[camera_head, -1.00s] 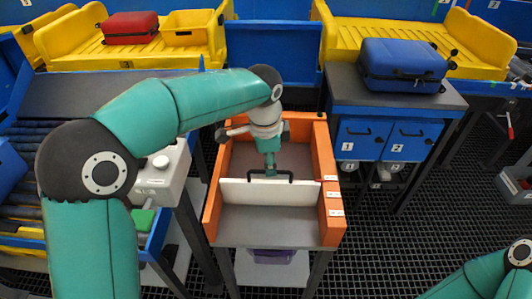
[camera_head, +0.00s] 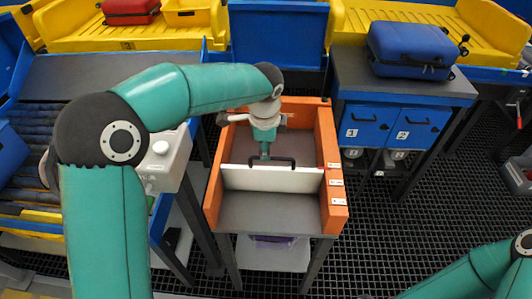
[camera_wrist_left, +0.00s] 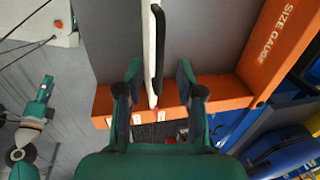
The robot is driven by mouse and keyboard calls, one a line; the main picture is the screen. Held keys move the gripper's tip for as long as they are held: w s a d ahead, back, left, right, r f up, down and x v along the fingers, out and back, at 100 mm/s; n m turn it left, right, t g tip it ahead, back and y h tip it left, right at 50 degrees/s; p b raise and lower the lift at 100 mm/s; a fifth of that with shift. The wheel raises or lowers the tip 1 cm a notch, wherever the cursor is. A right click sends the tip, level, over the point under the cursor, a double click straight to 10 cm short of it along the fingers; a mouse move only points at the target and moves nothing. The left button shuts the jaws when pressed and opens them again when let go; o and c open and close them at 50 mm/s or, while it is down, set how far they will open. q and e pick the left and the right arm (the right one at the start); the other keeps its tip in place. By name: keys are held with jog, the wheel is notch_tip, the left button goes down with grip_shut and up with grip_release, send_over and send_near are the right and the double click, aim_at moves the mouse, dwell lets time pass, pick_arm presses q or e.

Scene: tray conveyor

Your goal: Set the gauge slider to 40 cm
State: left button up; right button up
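The size gauge is an orange-walled box (camera_head: 332,150) with a grey floor. Its slider, a white upright plate (camera_head: 285,180), spans the box crosswise at about mid-length. A black bar handle (camera_head: 288,162) is on the plate's far side. Small white labels (camera_head: 336,183) line the right wall; their numbers are too small to read. My left gripper (camera_head: 265,157) is down at the handle. In the left wrist view my left gripper (camera_wrist_left: 160,78) has its fingers apart, with the plate (camera_wrist_left: 152,60) and handle (camera_wrist_left: 158,45) between them and gaps visible. My right gripper is out of view; only its arm shows.
A grey control box (camera_head: 163,160) stands left of the gauge, near my left arm. A table with blue drawers (camera_head: 367,127) and a blue suitcase (camera_head: 412,48) is to the right. Yellow trays (camera_head: 75,30) and a blue panel (camera_head: 278,32) stand behind.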

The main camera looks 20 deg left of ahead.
pick_arm(q)
jog(key=shift+w+f, duration=0.2)
jog(key=shift+f, duration=0.75)
jog(key=shift+w+f, duration=0.2)
jog(key=shift+f, duration=0.75)
grip_shut()
